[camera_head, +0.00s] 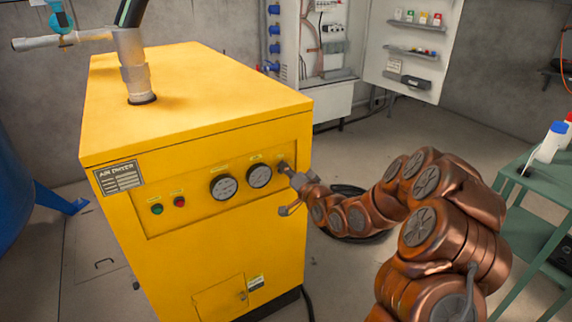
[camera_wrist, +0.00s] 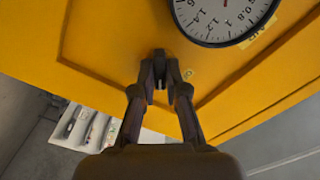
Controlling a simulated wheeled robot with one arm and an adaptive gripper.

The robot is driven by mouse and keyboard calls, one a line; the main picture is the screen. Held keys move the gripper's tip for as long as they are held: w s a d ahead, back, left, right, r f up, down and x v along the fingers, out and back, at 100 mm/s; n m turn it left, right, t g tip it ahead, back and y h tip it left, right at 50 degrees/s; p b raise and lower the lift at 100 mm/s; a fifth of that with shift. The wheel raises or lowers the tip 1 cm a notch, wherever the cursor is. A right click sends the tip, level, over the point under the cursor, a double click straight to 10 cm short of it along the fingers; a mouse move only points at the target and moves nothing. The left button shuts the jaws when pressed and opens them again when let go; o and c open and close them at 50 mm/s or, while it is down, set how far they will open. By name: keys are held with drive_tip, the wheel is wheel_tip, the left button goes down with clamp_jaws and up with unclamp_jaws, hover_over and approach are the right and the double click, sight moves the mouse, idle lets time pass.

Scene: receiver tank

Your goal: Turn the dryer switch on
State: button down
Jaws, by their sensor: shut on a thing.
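The yellow air dryer (camera_head: 200,100) stands at the left centre of the head view, with its control panel (camera_head: 195,207) facing me. The dryer switch is at the right end of this panel, past the two gauges. My gripper (camera_head: 287,170) is at that spot. In the wrist view my gripper (camera_wrist: 160,82) has its fingertips close together against the yellow panel (camera_wrist: 105,40), shut on the small dark switch (camera_wrist: 160,70). The fingers hide most of the switch, and its setting cannot be told. Part of a small label shows beside the fingertips.
A gauge (camera_wrist: 228,14) sits close to the fingers; two gauges (camera_head: 223,187) (camera_head: 259,176) show left of the switch. Green (camera_head: 157,209) and red (camera_head: 179,201) buttons are further left. A green cart (camera_head: 540,200) stands right, and an open wall cabinet (camera_head: 325,50) is behind.

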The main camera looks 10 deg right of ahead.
drive_tip(key=shift+f+m+b, duration=0.1)
drive_tip(key=shift+m+b, duration=0.45)
drive_tip(key=shift+m, duration=3.05)
drive_tip(key=c, duration=1.2)
unclamp_jaws()
drive_tip(key=shift+s, duration=0.1)
drive_tip(key=v, duration=0.7)
drive_tip(key=shift+s, duration=0.15)
